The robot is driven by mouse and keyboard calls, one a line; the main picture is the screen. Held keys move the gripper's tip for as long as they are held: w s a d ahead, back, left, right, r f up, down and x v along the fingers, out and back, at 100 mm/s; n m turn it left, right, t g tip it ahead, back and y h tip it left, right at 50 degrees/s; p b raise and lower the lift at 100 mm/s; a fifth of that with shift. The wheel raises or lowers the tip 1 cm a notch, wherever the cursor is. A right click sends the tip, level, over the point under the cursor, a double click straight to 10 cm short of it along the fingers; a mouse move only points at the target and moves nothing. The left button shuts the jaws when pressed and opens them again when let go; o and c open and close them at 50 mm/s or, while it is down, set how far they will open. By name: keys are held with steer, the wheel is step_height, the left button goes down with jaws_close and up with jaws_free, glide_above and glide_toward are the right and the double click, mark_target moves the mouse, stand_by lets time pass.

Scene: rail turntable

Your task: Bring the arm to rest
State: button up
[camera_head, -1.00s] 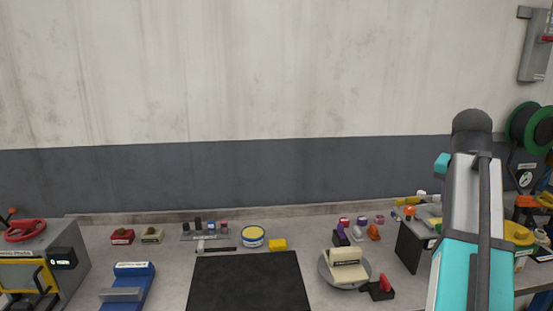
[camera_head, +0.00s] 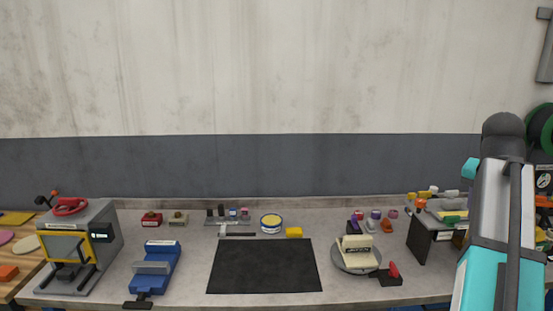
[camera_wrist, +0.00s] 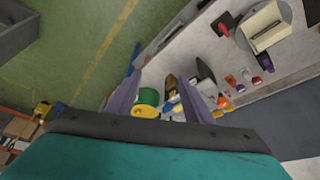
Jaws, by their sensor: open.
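My arm, turquoise and grey, stands folded at the right edge of the head view, in front of the bench's right end. My gripper is out of sight there. In the wrist view my gripper (camera_wrist: 165,78) shows as two grey fingers spread apart, with nothing seen held between them. Beyond the fingers lie a green and yellow cluster of items (camera_wrist: 150,100) and the bench top (camera_wrist: 190,50). The round turntable (camera_head: 352,268) with a cream block (camera_head: 356,250) sits right of the black mat, and shows at the upper right of the wrist view.
A black mat (camera_head: 265,267) lies mid-bench. A blue vise-like fixture (camera_head: 155,267) and a grey machine with yellow frame (camera_head: 105,225) stand left. A dark box (camera_head: 422,240) and small coloured parts stand near my arm. In the wrist view, green floor (camera_wrist: 75,65) lies left of the bench.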

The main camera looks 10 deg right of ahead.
steer(key=w+a+f+n+g+y, duration=0.1)
steer(key=w+a+f, duration=0.35)
steer(key=f, duration=0.45)
steer(key=w+a+f+n+g+y, duration=0.1)
steer(key=w+a+f, duration=0.3)
steer(key=f, duration=0.6)
steer(key=s+a+f+n+g+b, duration=0.1)
steer(key=a+f, duration=0.3)
steer(key=f, duration=0.4)
steer(key=s+a+f+n+g+y, duration=0.1)
steer(key=a+f, duration=0.4)
steer(key=f, duration=0.2)
steer(key=s+a+f+n+g+b, duration=0.1)
steer(key=a+f, duration=0.3)
steer(key=f, duration=0.4)
steer(key=s+a+f+n+g, duration=0.1)
steer(key=s+a+f+n, duration=0.1)
steer(key=s+a+f, duration=0.6)
steer(key=s+a+f+n+g, duration=0.1)
steer(key=s+a+f+g, duration=0.2)
steer(key=f, duration=0.9)
steer(key=s+a+f+n, duration=0.2)
steer(key=s+a+f, duration=0.2)
steer(key=s+f, duration=0.3)
steer(key=s+a+f+n+y+b, duration=0.1)
steer(key=s+a+f, duration=0.3)
steer(key=s+f, duration=0.4)
steer(key=shift+s+a+n+t, duration=0.25)
steer(key=shift+s+n+t, duration=0.25)
steer(key=shift+s, duration=0.65)
